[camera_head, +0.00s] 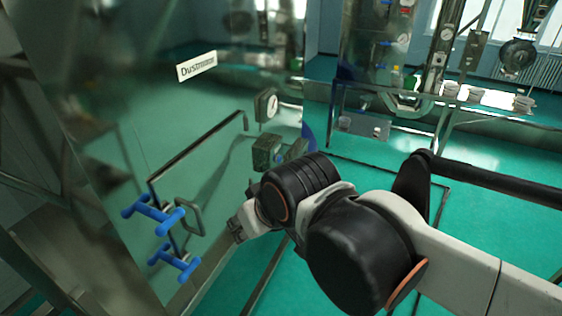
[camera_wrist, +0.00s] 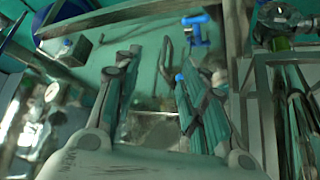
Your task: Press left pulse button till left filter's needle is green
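A round gauge (camera_head: 266,105) with a pale face is mounted on the metal panel in the head view. It is too small for me to read the needle's colour. A grey-green box (camera_head: 267,152) sits below it, beside my arm; I cannot make out a pulse button on it. My gripper (camera_head: 239,228) is below and left of this box, partly hidden by my wrist. In the wrist view my gripper (camera_wrist: 152,62) has its two fingers apart, with nothing held between them.
Two blue valve handles (camera_head: 153,213) (camera_head: 174,262) stand out from the panel, left of my gripper. One blue handle (camera_wrist: 195,28) shows beyond the fingers in the wrist view. A bent pipe (camera_head: 200,146) runs along the panel. Green floor (camera_head: 470,235) is open at right.

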